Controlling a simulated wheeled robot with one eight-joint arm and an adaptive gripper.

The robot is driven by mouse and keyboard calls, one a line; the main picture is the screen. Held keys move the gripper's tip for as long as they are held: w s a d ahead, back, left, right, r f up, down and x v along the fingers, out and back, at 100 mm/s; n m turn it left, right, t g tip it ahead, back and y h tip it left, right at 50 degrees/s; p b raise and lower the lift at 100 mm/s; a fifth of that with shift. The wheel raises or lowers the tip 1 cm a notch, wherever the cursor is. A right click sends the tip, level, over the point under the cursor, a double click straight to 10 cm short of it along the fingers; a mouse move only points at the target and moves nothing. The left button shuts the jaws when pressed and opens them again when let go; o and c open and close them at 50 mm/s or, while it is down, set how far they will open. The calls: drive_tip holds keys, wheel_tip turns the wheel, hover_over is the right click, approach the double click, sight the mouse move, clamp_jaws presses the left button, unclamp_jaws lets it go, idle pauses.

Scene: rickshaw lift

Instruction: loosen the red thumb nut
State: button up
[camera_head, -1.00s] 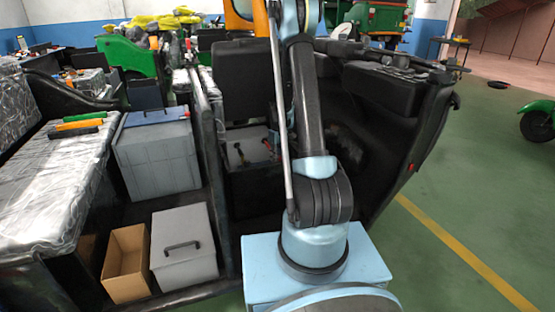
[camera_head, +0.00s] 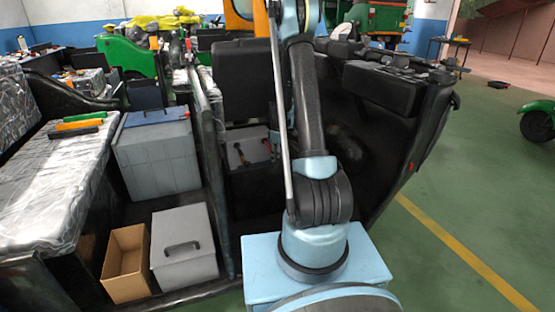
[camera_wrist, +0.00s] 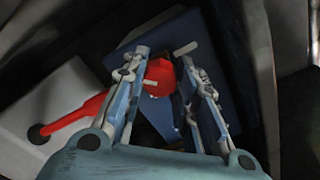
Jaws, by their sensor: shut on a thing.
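In the wrist view the red thumb nut (camera_wrist: 158,76) is a rounded red piece between the two fingers of my gripper (camera_wrist: 157,66). The fingers are closed in on it from both sides, though the exact contact is partly hidden. A red cable or sleeve (camera_wrist: 78,116) runs from near the left finger down to a dark round spot on a pale grey box top. In the head view my arm hides the gripper. A grey battery top (camera_head: 248,152) with a dark lead and a red lead shows left of my arm, inside the vehicle.
A dark blue block (camera_wrist: 210,40) lies behind the fingers in the wrist view. In the head view a grey box with a blue lid (camera_head: 157,160), a grey case with a handle (camera_head: 183,245) and an open cardboard box (camera_head: 125,262) stand left.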

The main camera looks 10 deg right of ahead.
drive_tip(key=o, duration=1.1)
drive_tip(key=shift+r, duration=0.1)
wheel_tip(320, 180, up, 12)
drive_tip(key=shift+f, duration=0.1)
